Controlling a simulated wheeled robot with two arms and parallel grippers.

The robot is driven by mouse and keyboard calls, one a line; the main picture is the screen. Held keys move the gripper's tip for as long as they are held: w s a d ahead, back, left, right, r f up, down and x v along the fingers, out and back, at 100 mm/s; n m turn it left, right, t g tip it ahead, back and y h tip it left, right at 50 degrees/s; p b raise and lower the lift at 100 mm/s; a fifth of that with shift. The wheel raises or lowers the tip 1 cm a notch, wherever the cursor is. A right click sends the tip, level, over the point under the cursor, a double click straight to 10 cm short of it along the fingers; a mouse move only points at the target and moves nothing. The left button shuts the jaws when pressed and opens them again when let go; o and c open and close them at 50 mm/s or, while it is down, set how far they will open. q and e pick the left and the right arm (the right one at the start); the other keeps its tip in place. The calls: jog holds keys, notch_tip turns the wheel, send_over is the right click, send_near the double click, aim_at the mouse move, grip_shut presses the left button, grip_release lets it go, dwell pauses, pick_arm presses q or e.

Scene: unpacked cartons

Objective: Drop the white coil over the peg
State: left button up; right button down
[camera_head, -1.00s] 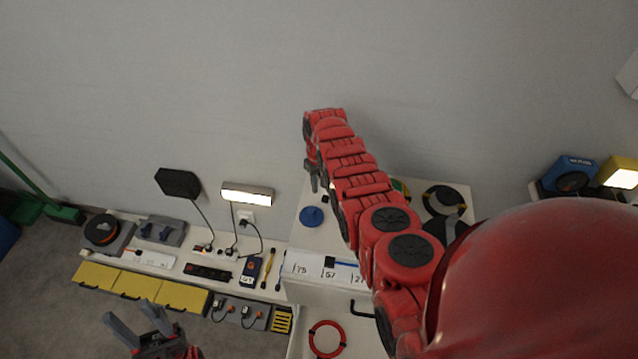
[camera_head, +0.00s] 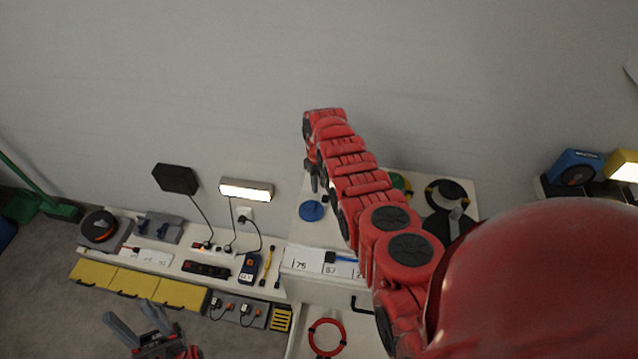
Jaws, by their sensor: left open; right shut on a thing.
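My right arm reaches up across the middle, and my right gripper (camera_head: 314,186) is at its far end, above the back left of the white worktop (camera_head: 302,235). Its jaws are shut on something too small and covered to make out. A round blue disc (camera_head: 312,210) lies on the worktop just below this gripper in the picture. I cannot make out the white coil or a peg; my arm covers much of the worktop. My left gripper (camera_head: 128,311) is open and empty at the lower left, in front of the yellow drawers.
A red ring (camera_head: 327,338) lies low at the front. Black rings (camera_head: 446,194) lie right of my arm. A blue case (camera_head: 574,172) stands at far right.

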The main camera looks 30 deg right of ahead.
jog(key=shift+f, duration=0.35)
jog(key=c, duration=0.6)
grip_release()
jog(key=shift+r, duration=0.1)
jog(key=shift+w+r, duration=0.1)
jog(key=shift+r, duration=1.15)
notch_tip(320, 180, up, 15)
jog(key=p, duration=0.4)
